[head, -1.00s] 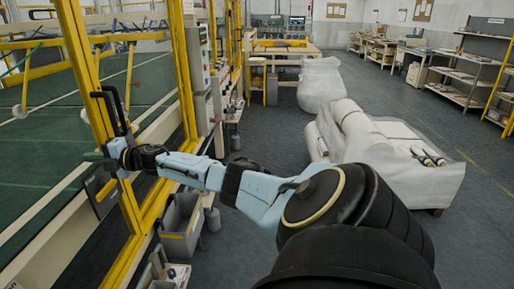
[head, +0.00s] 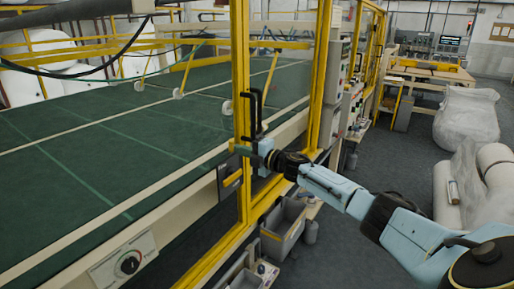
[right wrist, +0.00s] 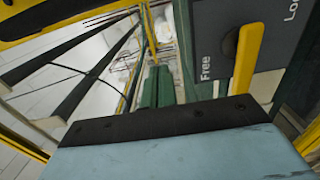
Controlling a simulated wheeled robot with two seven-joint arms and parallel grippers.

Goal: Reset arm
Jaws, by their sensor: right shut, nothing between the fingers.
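My right arm reaches in from the lower right of the head view. Its right gripper (head: 255,150) is shut and empty, up against the yellow gate post (head: 241,70). It is just below a black handle (head: 252,110) and above a dark lock plate (head: 230,178). In the right wrist view, the lock plate (right wrist: 212,45) shows the words "Free" and a partly cut-off "Lo", with a yellow lever (right wrist: 247,58) upright beside "Free". The fingertips are hard to make out there; whether they touch the lever cannot be told. My left gripper is in neither view.
A long green work table (head: 110,140) lies behind the yellow frame, with a control dial (head: 130,263) on its near edge. A grey bin (head: 283,228) stands below my right forearm. Grey floor between is open.

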